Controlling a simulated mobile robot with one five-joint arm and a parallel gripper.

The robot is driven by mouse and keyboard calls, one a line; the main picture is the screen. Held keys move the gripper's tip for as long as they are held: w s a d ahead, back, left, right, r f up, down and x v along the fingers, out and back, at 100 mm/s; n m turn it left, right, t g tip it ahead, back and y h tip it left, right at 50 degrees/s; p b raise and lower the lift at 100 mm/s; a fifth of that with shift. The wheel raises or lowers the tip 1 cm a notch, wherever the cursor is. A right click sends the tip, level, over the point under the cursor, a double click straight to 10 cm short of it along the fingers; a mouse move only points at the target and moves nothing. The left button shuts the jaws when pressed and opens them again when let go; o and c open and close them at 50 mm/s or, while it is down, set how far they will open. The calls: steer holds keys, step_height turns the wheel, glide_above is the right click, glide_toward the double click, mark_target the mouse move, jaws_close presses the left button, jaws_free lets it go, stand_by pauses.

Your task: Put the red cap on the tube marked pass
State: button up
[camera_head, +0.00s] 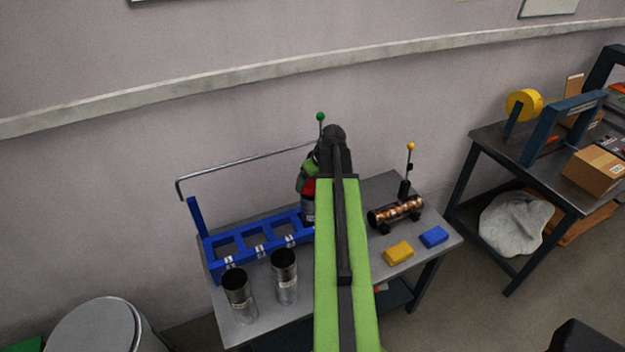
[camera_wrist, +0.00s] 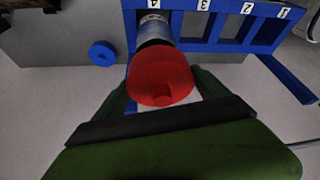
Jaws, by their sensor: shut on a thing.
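The red cap (camera_wrist: 160,76) fills the middle of the wrist view, between the two fingers of my gripper (camera_wrist: 165,86), which is shut on it. Directly beyond the cap is a grey metal tube (camera_wrist: 155,29) at the slot labelled 4 of the blue rack (camera_wrist: 228,46). The cap covers the tube's near end; I cannot tell whether it is seated or just above. In the head view the red cap (camera_head: 309,186) shows above that tube (camera_head: 308,205), partly behind my arm. Two open metal tubes (camera_head: 239,297) (camera_head: 285,277) stand in front of the rack (camera_head: 213,262). Their label text is unreadable.
A copper-filled cylinder (camera_head: 397,213) lies on a stand at the table's right. Yellow (camera_head: 398,253) and blue (camera_head: 434,237) blocks lie before it. A round blue piece (camera_wrist: 102,53) is beside the rack. A bent metal rod (camera_head: 245,160) rises over the rack.

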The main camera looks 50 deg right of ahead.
steer(key=shift+f+b, duration=2.6)
steer(key=shift+f, duration=0.4)
steer(key=shift+s, duration=0.1)
steer(key=o, duration=1.2)
steer(key=p+v, duration=1.6)
steer(key=v, duration=0.1)
steer(key=shift+s+a+r, duration=0.1)
steer(key=shift+s+r, duration=0.05)
steer(key=shift+r, duration=0.05)
